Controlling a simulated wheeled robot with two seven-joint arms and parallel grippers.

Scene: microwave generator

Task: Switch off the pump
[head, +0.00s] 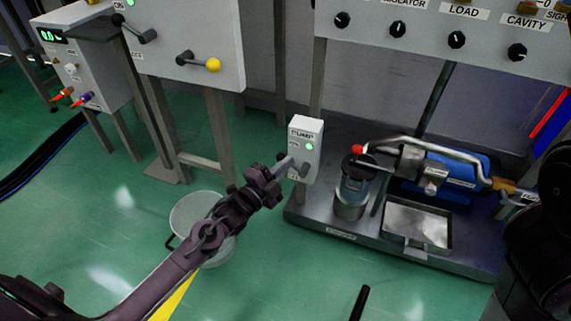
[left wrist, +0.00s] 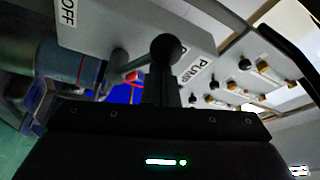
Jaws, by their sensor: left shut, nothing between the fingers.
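The pump switch box (head: 313,158) is a pale upright box labelled PUMP, with a lit green lamp (head: 309,146). Its short grey lever (head: 285,163) points left in the head view. In the left wrist view the box face (left wrist: 140,22) fills the top, with an OFF label at the left and PUMP at the right. A dark ball knob (left wrist: 168,49) shows just ahead of my fingers. My left gripper (head: 272,178) is shut and empty, close to the lever's end; I cannot tell whether it touches. My right gripper is not seen.
A metal bench (head: 335,220) right of the box holds a glass vessel (head: 353,190), a tray (head: 416,228) and a blue pump unit (head: 455,172). A bucket (head: 187,212) stands behind my left arm. Panels with knobs are above.

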